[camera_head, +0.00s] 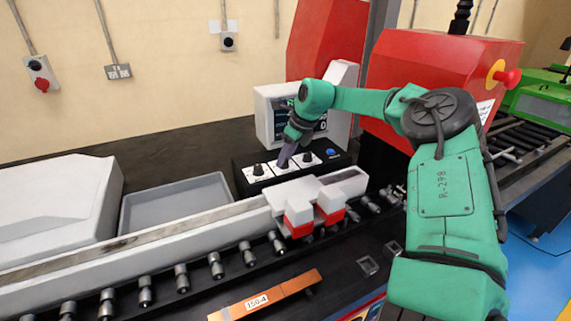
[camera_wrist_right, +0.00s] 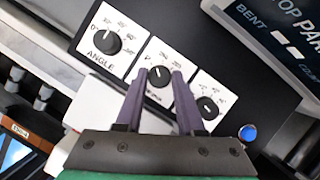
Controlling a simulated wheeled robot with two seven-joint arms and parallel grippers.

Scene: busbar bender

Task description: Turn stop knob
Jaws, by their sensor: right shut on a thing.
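A black control box (camera_head: 240,180) carries a row of three black knobs on white dial plates. The left knob (camera_wrist_right: 106,43) is marked ANGLE. The middle knob (camera_wrist_right: 160,73) sits between the fingertips of my right gripper (camera_wrist_right: 160,76), which is shut on it; the head view also shows the gripper (camera_head: 284,160) reaching down to the middle dial. Its fingers cover part of this dial's label. The right knob (camera_wrist_right: 207,106) is free, with its label hard to read. I cannot read a stop label on any dial. My left gripper is not in view.
A blue button (camera_wrist_right: 247,132) is right of the knobs. A display (camera_head: 270,112) stands behind the box. White-and-red blocks (camera_head: 299,217) sit on the rail in front. A copper bar (camera_head: 265,298) labelled 150.4 lies nearer, and a grey tray (camera_head: 175,202) is at left.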

